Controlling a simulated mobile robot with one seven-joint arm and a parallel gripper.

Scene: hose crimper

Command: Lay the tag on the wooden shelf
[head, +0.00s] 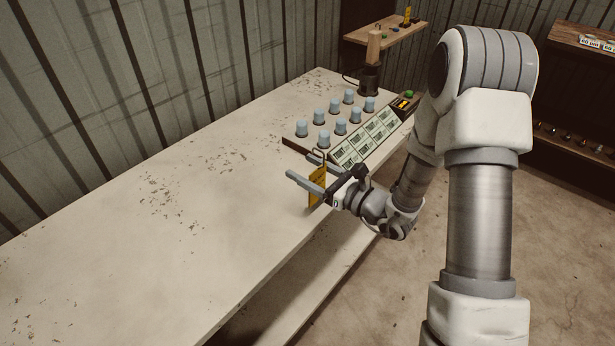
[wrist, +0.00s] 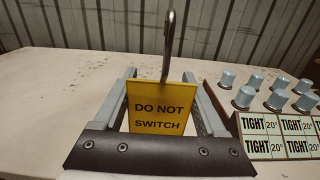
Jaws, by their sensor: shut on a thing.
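The tag is a yellow plate reading "DO NOT SWITCH" with a metal hook on top. It shows in the head view (head: 317,189) and in the wrist view (wrist: 160,112). My gripper (head: 307,170) is shut on the tag, one finger on each side, over the front edge of the white bench. In the wrist view my gripper (wrist: 160,76) has the tag upright between its fingers, hook up.
The white bench (head: 190,215) is bare at its left and front. Several blue-capped cylinders (head: 319,117) and a block of "TIGHT 20°" labels (head: 365,142) are beyond my gripper. Another wooden rack (head: 575,37) is at right.

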